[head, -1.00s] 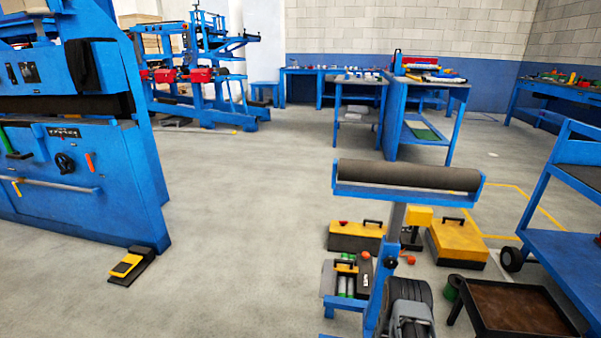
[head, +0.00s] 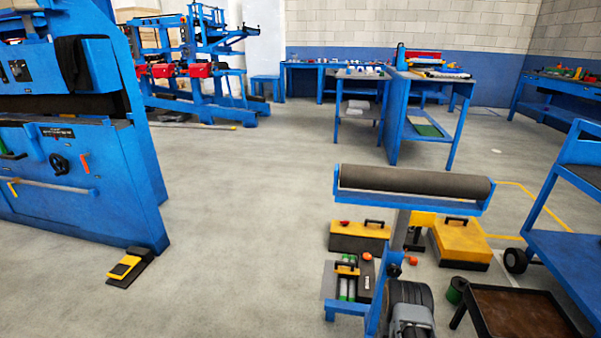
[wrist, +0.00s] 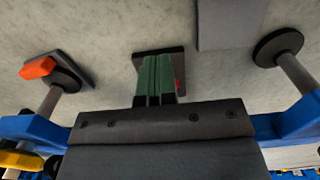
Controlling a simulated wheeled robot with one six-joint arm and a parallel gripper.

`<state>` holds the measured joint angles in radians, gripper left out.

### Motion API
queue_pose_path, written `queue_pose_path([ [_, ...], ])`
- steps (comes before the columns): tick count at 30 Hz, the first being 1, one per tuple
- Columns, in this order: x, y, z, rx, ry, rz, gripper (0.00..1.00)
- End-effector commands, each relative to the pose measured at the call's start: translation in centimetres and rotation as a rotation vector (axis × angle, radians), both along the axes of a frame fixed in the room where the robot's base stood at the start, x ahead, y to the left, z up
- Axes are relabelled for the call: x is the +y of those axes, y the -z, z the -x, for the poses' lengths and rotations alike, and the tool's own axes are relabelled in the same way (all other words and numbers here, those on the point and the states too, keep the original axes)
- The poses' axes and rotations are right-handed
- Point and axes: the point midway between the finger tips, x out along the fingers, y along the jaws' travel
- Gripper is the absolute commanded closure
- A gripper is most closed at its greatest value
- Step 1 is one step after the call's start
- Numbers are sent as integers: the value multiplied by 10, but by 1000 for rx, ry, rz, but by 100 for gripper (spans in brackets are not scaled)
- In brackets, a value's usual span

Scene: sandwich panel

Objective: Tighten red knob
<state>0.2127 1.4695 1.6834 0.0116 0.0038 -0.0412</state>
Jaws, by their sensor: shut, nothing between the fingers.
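My gripper (wrist: 156,92) shows in the wrist view as a dark grey body with narrow green fingers, closed together with nothing between them. An orange-red piece (wrist: 38,68) lies over a dark round pad at the upper left of the wrist view, apart from my fingers. A small red spot (wrist: 179,84) shows just right of the fingers, too small to identify. In the head view, a small orange-red part (head: 411,260) shows beside the post of the blue roller stand (head: 365,200). I cannot tell which of these is the red knob. The fingers do not show in the head view.
Yellow-topped boxes (head: 463,240) and a brown tray (head: 525,312) lie around the roller stand. A blue cart (head: 570,255) stands at the right. A large blue machine (head: 85,200) with a yellow pedal (head: 126,266) stands at the left. The middle floor is clear.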

Motion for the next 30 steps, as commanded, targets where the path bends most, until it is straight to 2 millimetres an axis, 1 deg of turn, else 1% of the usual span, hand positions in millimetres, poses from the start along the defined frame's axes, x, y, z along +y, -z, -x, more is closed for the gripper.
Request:
queue_pose_path([
  [1, -1, -15, -1, -6, 1, 1, 100],
  [3, -3, -28, 0, -10, 7, 2, 100],
  [6, -5, -41, 0, -14, 15, 3, 100],
  [9, -6, -46, 0, -14, 18, 3, 100],
  [17, -5, -46, 0, -16, 18, 3, 100],
  [20, -5, -53, -6, -20, 15, 5, 100],
  [21, -5, -60, -10, -24, 13, 6, 100],
  [23, -5, -76, -20, -32, 8, 7, 100],
  [26, -4, -120, -43, -52, -6, 11, 100],
  [27, -3, -143, -52, -61, -12, 12, 100],
  [29, 0, -181, -64, -75, -24, 14, 100],
  [30, 3, -208, -70, -84, -32, 16, 100],
])
